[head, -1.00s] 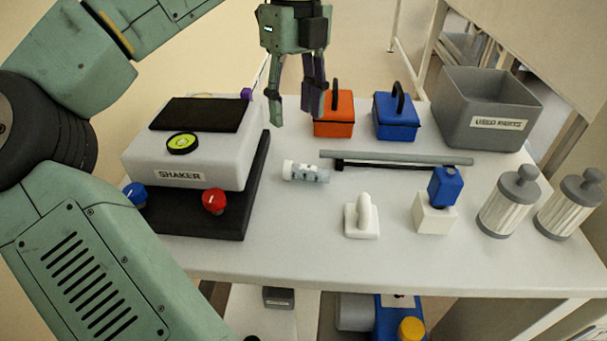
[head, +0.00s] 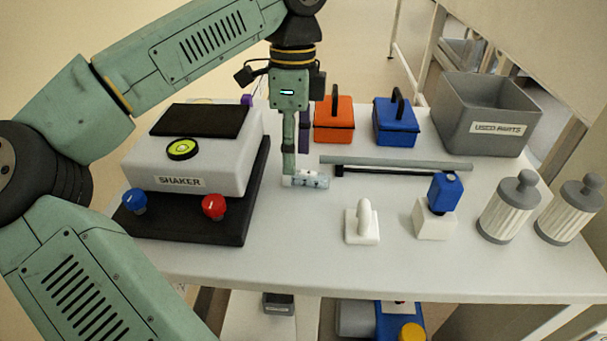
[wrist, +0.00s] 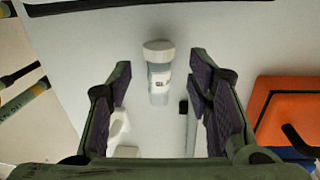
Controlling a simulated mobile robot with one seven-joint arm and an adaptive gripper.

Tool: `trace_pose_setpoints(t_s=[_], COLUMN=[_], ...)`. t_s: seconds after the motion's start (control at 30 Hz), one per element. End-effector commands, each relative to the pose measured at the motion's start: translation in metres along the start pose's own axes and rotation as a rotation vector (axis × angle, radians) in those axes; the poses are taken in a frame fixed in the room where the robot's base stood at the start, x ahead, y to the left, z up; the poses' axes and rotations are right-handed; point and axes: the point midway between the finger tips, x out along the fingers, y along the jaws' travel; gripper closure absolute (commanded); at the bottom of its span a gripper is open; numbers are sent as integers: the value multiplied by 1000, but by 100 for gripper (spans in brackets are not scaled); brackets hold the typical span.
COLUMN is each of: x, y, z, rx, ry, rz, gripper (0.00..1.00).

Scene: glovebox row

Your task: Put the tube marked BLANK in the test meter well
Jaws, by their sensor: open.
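A small clear tube (head: 311,181) with a white cap lies on its side on the white table, right of the shaker. In the wrist view the tube (wrist: 159,82) shows its white cap and a label with dark marks too small to read. My gripper (head: 297,171) is over the tube, pointing down, its left finger in front of the capped end. In the wrist view my open gripper (wrist: 160,72) has a finger on each side of the tube, with gaps on both sides. No test meter well can be made out.
The shaker (head: 190,160) stands left on a black base. An orange box (head: 334,125) and a blue box (head: 396,123) stand behind. A grey rod (head: 400,159) lies close right of the tube. A grey bin (head: 480,125) is at back right. White table (head: 290,245) is clear in front.

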Motion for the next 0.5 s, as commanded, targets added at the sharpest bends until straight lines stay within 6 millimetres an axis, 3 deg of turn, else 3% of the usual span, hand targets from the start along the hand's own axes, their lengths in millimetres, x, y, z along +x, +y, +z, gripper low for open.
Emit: trace_pose_setpoints(t_s=[0.23,0.5], x=[34,41], y=[2,2], z=[-3,-3], rx=[1,1], ry=[1,1], rz=[2,0], gripper=[54,54])
